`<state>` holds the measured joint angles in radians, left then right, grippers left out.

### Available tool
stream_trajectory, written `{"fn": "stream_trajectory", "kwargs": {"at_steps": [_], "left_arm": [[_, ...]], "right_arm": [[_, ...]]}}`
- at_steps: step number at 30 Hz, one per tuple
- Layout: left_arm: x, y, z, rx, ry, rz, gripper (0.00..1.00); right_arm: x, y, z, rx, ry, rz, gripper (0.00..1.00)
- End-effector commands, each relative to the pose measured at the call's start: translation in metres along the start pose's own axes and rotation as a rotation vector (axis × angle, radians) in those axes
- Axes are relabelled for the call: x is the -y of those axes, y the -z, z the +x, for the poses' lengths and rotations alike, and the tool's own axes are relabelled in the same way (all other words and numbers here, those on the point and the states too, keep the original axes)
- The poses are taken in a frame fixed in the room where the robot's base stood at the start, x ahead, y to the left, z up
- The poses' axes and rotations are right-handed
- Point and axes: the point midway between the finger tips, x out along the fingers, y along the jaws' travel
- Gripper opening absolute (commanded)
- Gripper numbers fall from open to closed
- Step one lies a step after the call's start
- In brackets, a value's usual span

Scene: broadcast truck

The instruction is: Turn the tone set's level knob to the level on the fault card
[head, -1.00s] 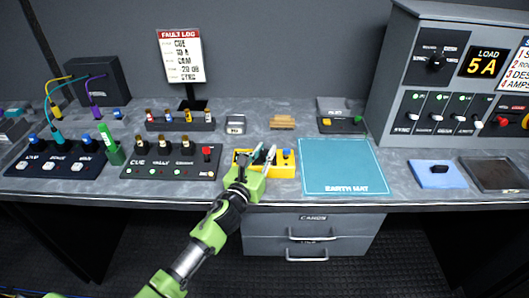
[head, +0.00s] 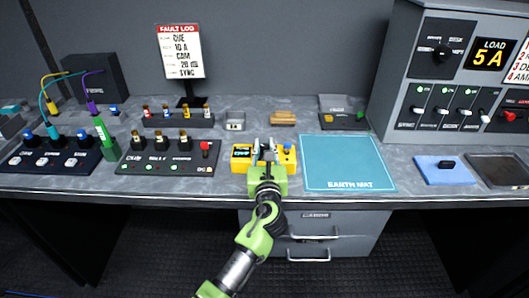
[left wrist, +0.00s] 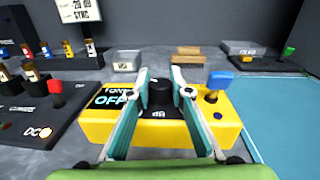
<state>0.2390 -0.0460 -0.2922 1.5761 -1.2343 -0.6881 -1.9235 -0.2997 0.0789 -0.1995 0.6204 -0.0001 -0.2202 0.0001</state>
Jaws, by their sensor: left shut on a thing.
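The tone set is a yellow box (head: 243,166) on the bench, left of the earth mat; it also shows in the left wrist view (left wrist: 95,131). Its screen (left wrist: 112,96) reads "TONE" and "OFF". A black level knob (left wrist: 160,95) stands in its middle, above a "dB" mark. My left gripper (head: 263,150) is over the box, its two fingers shut on the knob, one on each side. A blue-tipped lever (left wrist: 216,84) stands on the box's right side. The fault card (head: 180,51) stands at the back and lists CUE, 10 A, CAM, -20 dB, SYNC. My right gripper is out of view.
A black panel with a red switch (head: 205,148) stands close on the left. The teal earth mat (head: 345,162) lies flat on the right. A grey block (head: 235,121) and a wooden block (head: 283,118) sit behind the tone set.

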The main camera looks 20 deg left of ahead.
Motion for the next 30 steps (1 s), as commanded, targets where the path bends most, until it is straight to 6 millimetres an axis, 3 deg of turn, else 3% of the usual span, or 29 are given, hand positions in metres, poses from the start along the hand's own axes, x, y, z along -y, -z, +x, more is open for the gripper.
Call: {"fn": "stream_trajectory", "kwargs": {"at_steps": [12, 26, 27, 29, 30], "left_arm": [[0.001, 0.002, 0.0, 0.005, -0.172, -0.001, 0.0], [0.0, 0.001, 0.0, 0.005, -0.189, 0.0, 0.0], [0.0, 0.001, 0.0, 0.005, -0.189, 0.0, 0.22], [0.0, 0.001, 0.0, 0.005, -0.189, 0.0, 0.37], [0.0, 0.001, 0.0, 0.005, -0.189, 0.0, 0.37]], "right_arm": [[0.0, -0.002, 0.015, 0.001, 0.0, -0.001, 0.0], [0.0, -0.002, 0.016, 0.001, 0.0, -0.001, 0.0], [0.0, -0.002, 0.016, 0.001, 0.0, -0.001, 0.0], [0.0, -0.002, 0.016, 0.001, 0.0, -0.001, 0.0], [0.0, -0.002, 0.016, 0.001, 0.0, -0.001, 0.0]]}}
